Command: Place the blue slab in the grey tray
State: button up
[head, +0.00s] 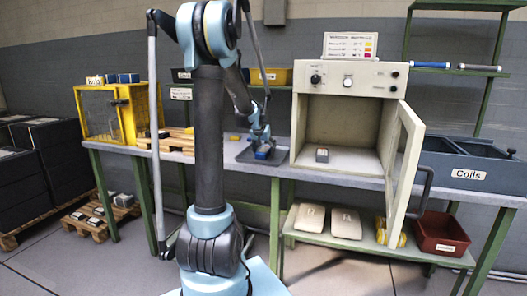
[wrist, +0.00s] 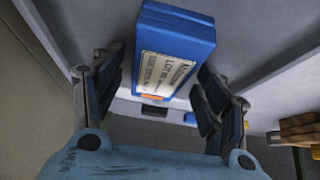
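The blue slab (wrist: 178,42), with a white printed label, shows in the wrist view between and beyond my fingertips. In the head view the blue slab (head: 263,152) appears within the outline of the dark grey tray (head: 279,157) on the workbench. Whether it rests on the tray floor or is slightly above it is hard to tell. My gripper (head: 261,139) is low over the tray, pointing down. In the wrist view its fingers (wrist: 160,82) are spread, with visible gaps on both sides of the slab. My gripper hides part of the tray and slab in the head view.
An open cream oven (head: 346,122) stands right of the tray, with a small grey block (head: 322,155) inside. Its door (head: 403,165) swings out in front. A wooden pallet (head: 178,139) and a yellow cage (head: 108,115) stand to the left. A Coils bin (head: 468,165) is far right.

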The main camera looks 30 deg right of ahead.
jog(key=shift+r, duration=0.15)
jog(key=v, duration=1.1)
jog(key=s+a+f+n+y, duration=0.1)
jog(key=s+a, duration=0.1)
jog(key=a, duration=0.5)
jog(key=s+a+n+y, duration=0.1)
jog(key=s+a, duration=0.1)
jog(key=a, duration=0.6)
jog(key=s+a+f+n+y, duration=0.1)
jog(key=s+a+f+n, duration=0.1)
jog(key=s+a+f, duration=0.3)
jog(key=s+a+f+n+g+y, duration=0.1)
jog(key=s+a+f+n, duration=0.2)
jog(key=s+a+f, duration=0.3)
jog(key=s+a+f+n+g+y, duration=0.1)
jog(key=s+a+f, duration=0.4)
jog(key=s+a, duration=0.7)
jog(key=a+n, duration=0.1)
jog(key=a, duration=0.2)
jog(key=shift+s+f+n, duration=0.15)
jog(key=shift+f+n, duration=0.1)
jog(key=shift+n, duration=0.15)
